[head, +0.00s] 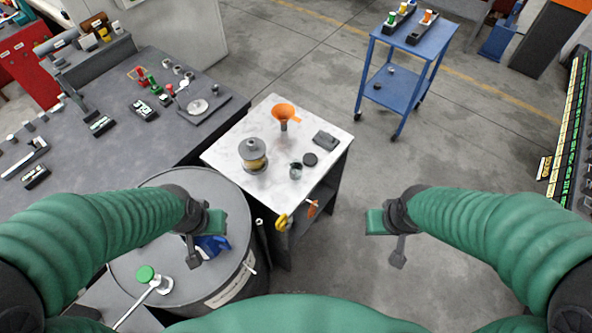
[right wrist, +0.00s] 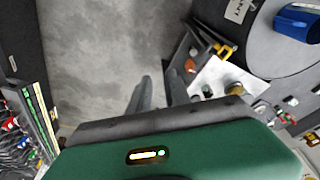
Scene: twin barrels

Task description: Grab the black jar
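A small dark jar (head: 295,171) stands upright on the white-topped table (head: 231,152) in the head view. It looks open at the top, and a flat black disc (head: 310,159) lies beside it. My left gripper (head: 194,260) hangs over the grey barrel, left of the table, apart from the jar. My right gripper (head: 398,262) hangs over bare floor, right of the table and apart from the jar. Its finger shows in the right wrist view (right wrist: 144,88). Neither gripper visibly holds anything; their finger gaps are not clear.
A grey canister with an amber band (head: 252,157), an orange funnel (head: 286,112) and a dark box (head: 325,140) share the tabletop. A grey barrel (head: 225,205) stands close at its left. A blue cart (head: 415,50) stands behind right. Floor right of the table is clear.

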